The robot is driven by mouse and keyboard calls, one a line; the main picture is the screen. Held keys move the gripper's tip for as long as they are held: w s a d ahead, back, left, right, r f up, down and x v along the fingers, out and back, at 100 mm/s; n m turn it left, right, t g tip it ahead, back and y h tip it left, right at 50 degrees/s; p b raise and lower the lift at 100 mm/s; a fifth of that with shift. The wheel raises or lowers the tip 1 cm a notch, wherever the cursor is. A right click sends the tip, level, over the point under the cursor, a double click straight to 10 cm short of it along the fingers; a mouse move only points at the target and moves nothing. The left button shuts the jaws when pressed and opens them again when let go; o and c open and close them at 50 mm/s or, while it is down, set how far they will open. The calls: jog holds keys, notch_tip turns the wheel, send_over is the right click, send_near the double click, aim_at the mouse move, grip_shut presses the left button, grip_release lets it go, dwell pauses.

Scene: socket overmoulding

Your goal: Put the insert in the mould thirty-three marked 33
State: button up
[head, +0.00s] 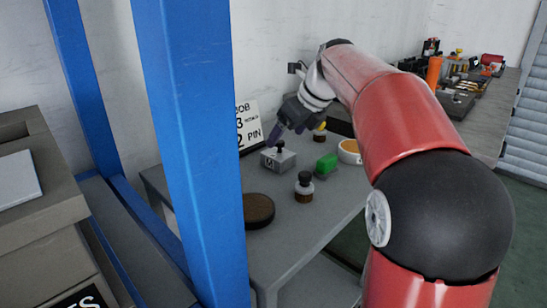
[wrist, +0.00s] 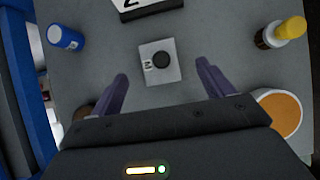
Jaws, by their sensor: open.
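A light grey block (wrist: 150,72) with a dark round knob (wrist: 162,60) on top sits on the grey table in the wrist view. It bears a small dark mark that I cannot read surely. The same block (head: 270,160) shows in the head view, just below my gripper (head: 276,138). In the wrist view my gripper (wrist: 163,82) has its two purple fingers wide apart, with nothing between them. The block lies ahead of the fingertips, untouched as far as I can see. I cannot make out a mould marked 33.
A green block (head: 326,163), a dark-capped bottle (head: 304,187), a brown disc (head: 259,210) and an orange-topped round dish (wrist: 280,113) stand around. A blue cylinder (wrist: 66,37), a yellow-capped bottle (wrist: 280,35) and a printed sign (head: 248,125) are near. A blue post (head: 190,150) rises in front.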

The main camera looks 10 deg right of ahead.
aim_at(279, 142)
jog(key=x, duration=0.5)
jog(key=shift+w+a+f, duration=0.15)
jog(key=shift+a+f, duration=0.05)
jog(key=shift+a, duration=0.1)
jog(key=c, duration=1.4)
jog(key=shift+r, duration=0.15)
jog(key=shift+c, duration=1.2)
jog(key=shift+r, duration=0.1)
